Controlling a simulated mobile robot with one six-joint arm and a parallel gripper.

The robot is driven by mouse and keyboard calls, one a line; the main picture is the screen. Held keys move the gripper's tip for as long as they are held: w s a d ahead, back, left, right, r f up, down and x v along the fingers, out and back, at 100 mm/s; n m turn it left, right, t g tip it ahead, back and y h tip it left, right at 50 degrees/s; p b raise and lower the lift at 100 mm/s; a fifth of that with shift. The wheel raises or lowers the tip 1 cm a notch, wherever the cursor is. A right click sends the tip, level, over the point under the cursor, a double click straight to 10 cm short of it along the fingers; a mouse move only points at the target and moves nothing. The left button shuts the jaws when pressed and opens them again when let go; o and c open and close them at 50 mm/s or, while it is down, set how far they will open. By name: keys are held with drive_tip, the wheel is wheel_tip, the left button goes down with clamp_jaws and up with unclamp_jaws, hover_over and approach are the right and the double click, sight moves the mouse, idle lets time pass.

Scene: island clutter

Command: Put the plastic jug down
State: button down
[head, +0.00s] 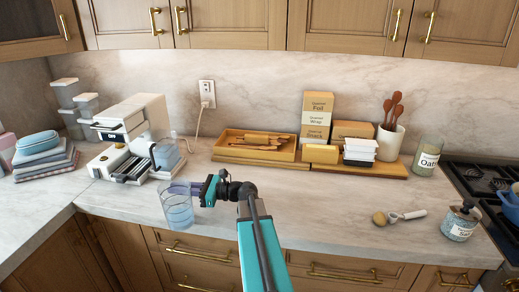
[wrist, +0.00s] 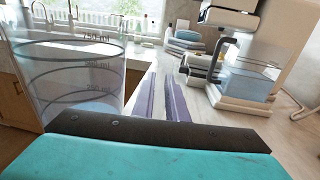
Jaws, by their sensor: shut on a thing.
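The clear plastic jug (head: 178,210) with measuring marks is upright at the counter's front edge, left of my gripper (head: 192,189). Its base overlaps the edge in the head view, and I cannot tell whether it touches the counter. In the wrist view the jug (wrist: 78,85) fills the left side, beside my purple fingers (wrist: 163,98). My gripper is shut on the jug; the exact grip point is not clear.
A white coffee machine (head: 135,125) with a water container stands behind the jug. A wooden tray (head: 228,158) is at the back middle. The marble counter (head: 310,205) is clear in the middle.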

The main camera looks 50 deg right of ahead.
drive_tip(key=s+d+r+m+t+h, duration=0.1)
drive_tip(key=s+d, duration=0.4)
drive_tip(key=d, duration=1.1)
drive_tip(key=s+d+r+m+t+h+b, duration=0.1)
drive_tip(key=s+d+r+h, duration=0.4)
drive_tip(key=d, duration=1.1)
drive_tip(key=r+m+t, duration=0.1)
drive_tip(key=m, duration=0.1)
drive_tip(key=shift+s+d+r+m+h, duration=0.2)
drive_tip(key=shift+m+h, duration=0.1)
drive_tip(key=shift+m, duration=0.1)
drive_tip(key=shift+w+f+b, duration=0.1)
drive_tip(key=shift+b, duration=0.7)
drive_tip(key=shift+a+f+b, duration=0.1)
drive_tip(key=shift+f+b, duration=3.35)
drive_tip(key=shift+f, duration=0.3)
drive_tip(key=shift+b, duration=1.3)
drive_tip(key=shift+f+b, duration=0.5)
drive_tip(key=shift+f, duration=0.05)
